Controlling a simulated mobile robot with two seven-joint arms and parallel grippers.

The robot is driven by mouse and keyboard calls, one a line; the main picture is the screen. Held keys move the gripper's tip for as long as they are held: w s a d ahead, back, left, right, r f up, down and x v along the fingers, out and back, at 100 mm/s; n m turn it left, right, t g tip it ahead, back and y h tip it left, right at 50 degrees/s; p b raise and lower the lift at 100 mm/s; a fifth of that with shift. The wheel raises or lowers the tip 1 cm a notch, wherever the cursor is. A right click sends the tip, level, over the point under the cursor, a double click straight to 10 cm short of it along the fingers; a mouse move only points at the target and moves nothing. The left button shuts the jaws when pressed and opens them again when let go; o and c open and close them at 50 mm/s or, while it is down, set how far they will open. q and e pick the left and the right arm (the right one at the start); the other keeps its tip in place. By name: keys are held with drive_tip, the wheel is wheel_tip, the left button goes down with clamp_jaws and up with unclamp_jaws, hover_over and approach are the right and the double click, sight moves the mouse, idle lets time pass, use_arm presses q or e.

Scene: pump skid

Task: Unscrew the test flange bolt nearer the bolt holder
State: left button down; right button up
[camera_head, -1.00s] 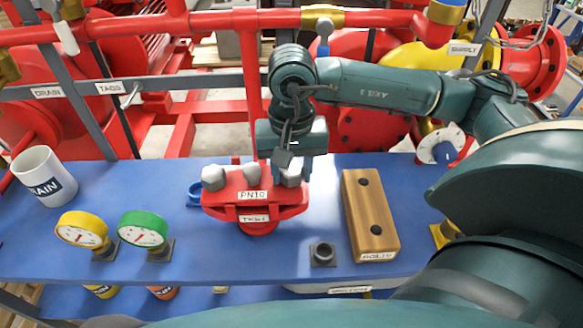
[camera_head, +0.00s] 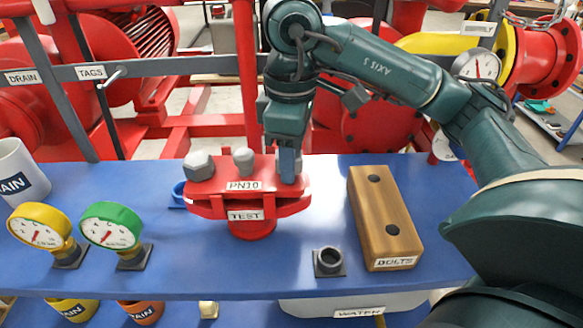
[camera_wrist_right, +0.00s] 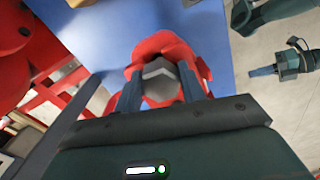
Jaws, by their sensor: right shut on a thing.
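The red test flange (camera_head: 250,200), labelled PN10 and TEST, stands on the blue bench. Grey bolts stick up from its top: a left one (camera_head: 199,166), a back middle one (camera_head: 243,160), and a right one, nearer the holder. My right gripper (camera_head: 289,170) points down over the right bolt and hides it in the head view. In the right wrist view its fingers are shut on the grey hex head of this bolt (camera_wrist_right: 160,78). The wooden bolt holder (camera_head: 378,205), labelled BOLTS, shows two dark holes. A teal gripper, apparently my left (camera_wrist_right: 275,69), shows over the floor; its jaw state is unclear.
A yellow gauge (camera_head: 42,228), a green gauge (camera_head: 112,225) and a DRAIN mug (camera_head: 20,172) stand at left. A grey rail (camera_head: 180,70) and red pipes run behind. The bench front is mostly clear.

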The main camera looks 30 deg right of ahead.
use_arm(q)
drive_tip(key=shift+r, duration=0.1)
use_arm(e)
drive_tip(key=shift+a, duration=0.15)
drive_tip(key=o, duration=1.1)
use_arm(q)
drive_tip(key=p, duration=0.2)
drive_tip(key=r+p, duration=0.1)
drive_tip(key=p, duration=0.1)
drive_tip(key=shift+w+d+r+m+g, duration=0.1)
drive_tip(key=shift+w+d+m+g, duration=0.2)
drive_tip(key=shift+g, duration=0.1)
use_arm(e)
wheel_tip(320, 180, up, 13)
drive_tip(key=shift+r, duration=0.1)
